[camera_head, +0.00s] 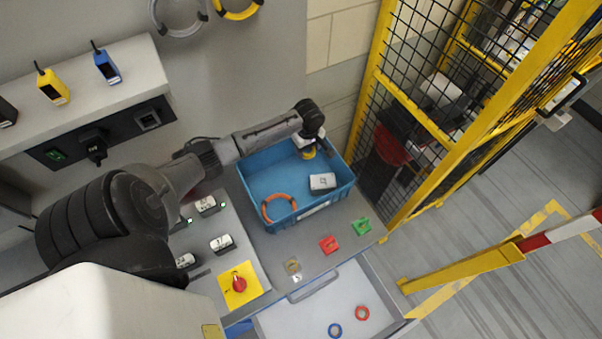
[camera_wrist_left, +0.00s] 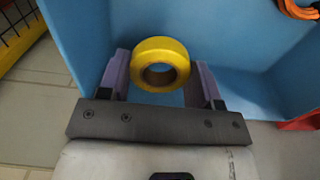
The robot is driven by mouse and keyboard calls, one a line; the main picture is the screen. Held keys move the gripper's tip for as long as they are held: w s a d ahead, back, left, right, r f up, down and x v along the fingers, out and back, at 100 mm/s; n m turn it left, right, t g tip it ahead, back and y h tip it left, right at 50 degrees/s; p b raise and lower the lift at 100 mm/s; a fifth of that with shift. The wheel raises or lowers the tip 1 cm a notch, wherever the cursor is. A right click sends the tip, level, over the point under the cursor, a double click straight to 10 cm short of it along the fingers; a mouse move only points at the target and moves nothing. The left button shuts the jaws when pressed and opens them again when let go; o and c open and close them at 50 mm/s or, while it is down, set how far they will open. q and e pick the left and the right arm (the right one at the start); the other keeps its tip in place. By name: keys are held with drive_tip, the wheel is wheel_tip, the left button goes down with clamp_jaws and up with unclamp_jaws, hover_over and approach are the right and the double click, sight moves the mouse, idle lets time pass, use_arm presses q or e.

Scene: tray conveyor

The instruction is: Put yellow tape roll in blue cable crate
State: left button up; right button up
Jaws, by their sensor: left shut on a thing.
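The yellow tape roll (camera_wrist_left: 160,47) is between the two fingers of my left gripper (camera_wrist_left: 160,78), its hole facing the wrist camera. In the head view the roll (camera_head: 309,154) shows as a small yellow patch under my left gripper (camera_head: 306,146), at the far right part of the blue cable crate (camera_head: 262,168). The gripper is shut on the roll. Blue crate walls (camera_wrist_left: 230,30) surround it in the wrist view; whether the roll touches the crate floor I cannot tell. My right gripper is not in view.
The crate holds an orange cable loop (camera_head: 279,209) and a grey-white box (camera_head: 322,181). Red (camera_head: 329,245) and green (camera_head: 361,226) pieces lie in front. An open drawer (camera_head: 300,318) holds small rings. A yellow-framed mesh fence (camera_head: 410,105) stands close on the right.

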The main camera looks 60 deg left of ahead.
sight(307, 165)
use_arm(q)
drive_tip(key=shift+f+b, duration=0.3)
drive_tip(key=shift+f, duration=3.55)
drive_tip(key=shift+f, duration=0.2)
drive_tip(key=o, duration=0.9)
wheel_tip(307, 165, up, 12)
drive_tip(key=shift+r+p, duration=0.2)
drive_tip(key=shift+p, duration=0.35)
drive_tip(key=shift+d, duration=0.1)
